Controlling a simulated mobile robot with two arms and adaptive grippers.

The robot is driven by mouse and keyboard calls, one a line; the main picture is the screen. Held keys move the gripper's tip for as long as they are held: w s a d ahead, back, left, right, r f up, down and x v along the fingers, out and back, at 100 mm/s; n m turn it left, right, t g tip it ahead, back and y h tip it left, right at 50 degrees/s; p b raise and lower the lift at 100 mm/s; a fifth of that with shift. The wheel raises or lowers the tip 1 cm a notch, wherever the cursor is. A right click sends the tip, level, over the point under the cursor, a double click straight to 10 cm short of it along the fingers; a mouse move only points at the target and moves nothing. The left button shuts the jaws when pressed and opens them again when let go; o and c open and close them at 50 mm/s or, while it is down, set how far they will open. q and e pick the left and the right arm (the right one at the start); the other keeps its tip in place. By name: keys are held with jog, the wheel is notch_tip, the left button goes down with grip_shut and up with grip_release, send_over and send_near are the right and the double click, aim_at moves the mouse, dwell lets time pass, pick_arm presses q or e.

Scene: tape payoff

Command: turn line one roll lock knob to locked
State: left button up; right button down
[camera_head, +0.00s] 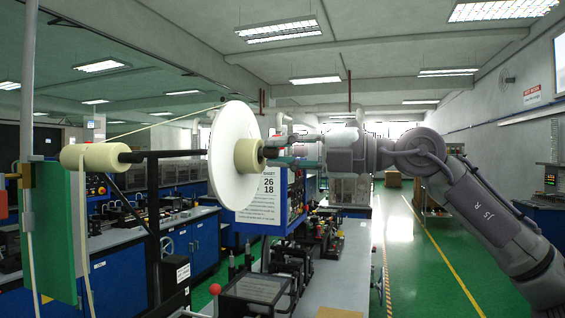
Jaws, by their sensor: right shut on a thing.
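A large white disc (228,160) stands upright on a dark horizontal shaft (178,154). A cream hub (247,156) sticks out from its right side. The lock knob (263,152) is a small dark piece at the outer end of that hub, partly covered by my fingers. My right gripper (275,153) reaches in from the right and is shut on the knob. The knob's markings and exact turn angle are too small to read. My left gripper is not in view.
A cream roller (95,157) and a green panel (55,230) are at the left. A sign reading 26 and 18 (268,190) stands behind the hub. Benches with equipment (335,270) lie below. The green floor aisle (410,260) is open at right.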

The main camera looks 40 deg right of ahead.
jog(key=m+b, duration=0.1)
jog(key=m, duration=0.4)
jog(key=shift+b, duration=0.4)
jog(key=shift+m, duration=0.3)
jog(key=c, duration=1)
grip_release()
jog(key=v, duration=1.2)
